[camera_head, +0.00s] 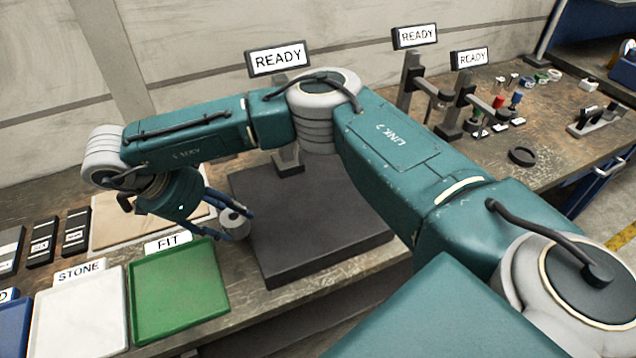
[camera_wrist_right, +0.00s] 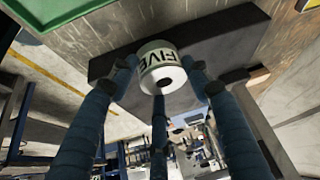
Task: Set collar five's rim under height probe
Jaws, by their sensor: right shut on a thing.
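Collar five (camera_wrist_right: 158,66) is a pale grey ring with a dark bore and the word FIVE on its side in the right wrist view. My right gripper (camera_wrist_right: 160,85) is shut on it with its blue fingers around it. In the head view the collar (camera_head: 234,224) is in the right gripper (camera_head: 226,218), by the left edge of a dark grey block plate (camera_head: 315,250). A grey stand (camera_head: 288,158) with a READY sign (camera_head: 278,58) rises behind the plate. My arm hides part of this stand, and I cannot make out its probe tip. My left gripper is not in view.
A green FIT tray (camera_head: 178,290) and a white STONE tray (camera_head: 80,318) lie at the front left. A tan board (camera_head: 120,222) lies behind them. Two more READY stands (camera_head: 410,85) and small parts occupy the right bench. The dark plate's top looks bare.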

